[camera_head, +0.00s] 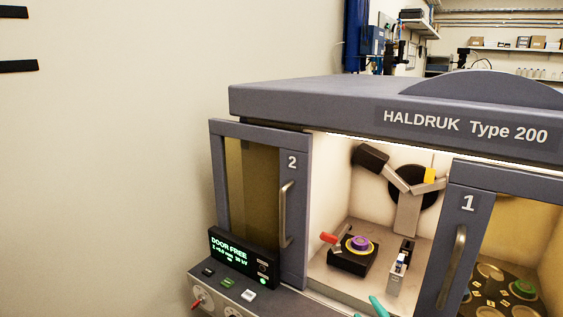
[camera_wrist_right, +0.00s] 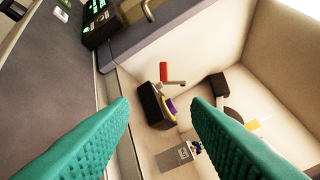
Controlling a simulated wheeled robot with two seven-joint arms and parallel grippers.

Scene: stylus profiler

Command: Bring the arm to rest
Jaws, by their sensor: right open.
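The grey HALDRUK Type 200 cabinet (camera_head: 300,93) has a lit opening between door 2 (camera_head: 294,240) and door 1 (camera_head: 463,205). Inside, a jointed grey arm (camera_head: 408,212) with a dark block at its upper left end and a yellow piece stands before a black disc. Left of it, a black stage (camera_head: 353,262) holds a purple round piece (camera_head: 360,243) and has a red-handled lever (camera_head: 328,238). The lever also shows in the right wrist view (camera_wrist_right: 163,72). My right gripper (camera_wrist_right: 160,102) is open and empty in front of the opening; one teal fingertip shows in the head view. My left gripper is out of view.
A green-lit display reading DOOR FREE (camera_head: 232,250) stands on a control panel (camera_head: 215,291) below door 2. A small metal block (camera_head: 397,272) stands inside, right of the stage. A dark round tray (camera_head: 500,290) shows behind door 1. Bare wall fills the left.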

